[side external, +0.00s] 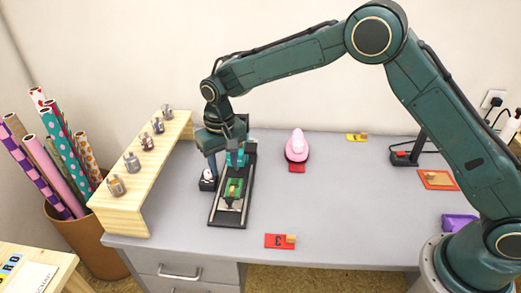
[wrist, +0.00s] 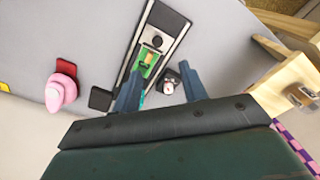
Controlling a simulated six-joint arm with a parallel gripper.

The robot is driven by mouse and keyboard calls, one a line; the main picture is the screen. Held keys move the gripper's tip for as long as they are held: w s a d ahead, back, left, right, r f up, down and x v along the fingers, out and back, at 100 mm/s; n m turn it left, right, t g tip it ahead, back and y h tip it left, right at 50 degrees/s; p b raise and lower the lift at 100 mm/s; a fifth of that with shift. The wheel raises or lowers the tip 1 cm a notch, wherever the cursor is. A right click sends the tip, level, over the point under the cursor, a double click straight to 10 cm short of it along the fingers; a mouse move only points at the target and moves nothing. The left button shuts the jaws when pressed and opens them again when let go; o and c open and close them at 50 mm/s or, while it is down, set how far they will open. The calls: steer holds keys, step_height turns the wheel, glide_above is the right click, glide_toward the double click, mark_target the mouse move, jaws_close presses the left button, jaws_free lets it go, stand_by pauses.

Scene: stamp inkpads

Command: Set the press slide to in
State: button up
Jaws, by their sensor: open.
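The press is a long black frame (side external: 222,219) with pale rails on the grey desk, and its frame (wrist: 176,27) also shows in the wrist view. A green slide (side external: 231,190) with a small tan block on it sits between the rails, and the slide (wrist: 153,60) also shows in the wrist view. A teal part (side external: 237,158) stands over the far portion of the press. My gripper (side external: 225,158) is open above the far part of the press. In the wrist view my gripper's two fingers (wrist: 160,70) are spread. Contact with the slide cannot be told.
A small black box with a white dial (side external: 207,178) stands left of the press. A pink stamp (side external: 297,145) stands to the right by a red pad (side external: 297,168). A wooden rack (side external: 125,214) with several stamps is at the left. A red number card (side external: 279,241) lies in front.

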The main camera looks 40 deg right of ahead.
mark_target(229, 199)
steer(key=shift+s+a+f+m+t+h, duration=0.1)
steer(key=shift+s+a+m+t+h, duration=0.15)
steer(key=shift+s+m+t, duration=0.5)
steer(key=shift+s+a+f+m+t+h, duration=0.1)
steer(key=shift+s+a+m+t+h, duration=0.2)
steer(key=shift+s+m+t, duration=0.45)
steer(key=shift+s+a+f+m+t+h, duration=0.1)
steer(key=shift+s+a+m+t+h, duration=0.25)
steer(key=shift+s, duration=0.7)
steer(key=shift+d+f, duration=0.1)
steer(key=shift+d, duration=0.05)
steer(key=x, duration=1.3)
steer(key=shift+w+f, duration=0.2)
steer(key=shift+f, duration=0.1)
jaws_close()
